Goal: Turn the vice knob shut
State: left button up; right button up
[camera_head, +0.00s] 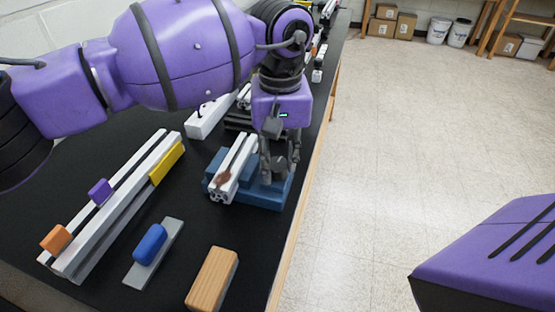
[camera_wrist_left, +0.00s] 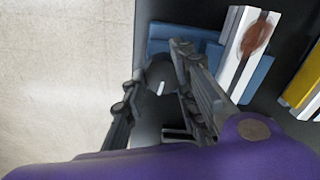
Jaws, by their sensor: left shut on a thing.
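The blue vice (camera_head: 262,194) sits on the black bench near its right edge, with a white extrusion (camera_head: 232,168) lying in it. In the left wrist view, the blue vice (camera_wrist_left: 182,36) and the extrusion (camera_wrist_left: 244,44) show at top right. My left gripper (camera_head: 280,172) points down at the right side of the vice. In the left wrist view, its fingers (camera_wrist_left: 152,92) stand on either side of a dark round knob (camera_wrist_left: 161,72) with a pale mark, shut on it. The fingers partly hide the knob. My right gripper is not in view.
A long white rail (camera_head: 115,205) with orange, purple and yellow pieces lies left of the vice. A blue-handled tool (camera_head: 150,245) and a wooden block (camera_head: 213,279) lie in front. Open floor (camera_head: 400,130) lies right of the bench edge.

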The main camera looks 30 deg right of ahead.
aim_at(282, 164)
pick_arm(q)
jog(key=shift+s+d+r+m, duration=0.1)
jog(key=shift+d+r+m, duration=0.1)
jog(key=shift+m, duration=0.8)
jog(key=shift+s+b, duration=0.1)
jog(key=shift+b, duration=0.2)
jog(key=o, duration=1)
jog(key=shift+f, duration=0.1)
jog(key=shift+a+r, duration=0.1)
jog(key=shift+r, duration=0.1)
notch_tip(282, 164, up, 12)
jog(key=shift+f, duration=0.15)
jog(key=shift+o, duration=0.5)
jog(key=shift+f, duration=0.1)
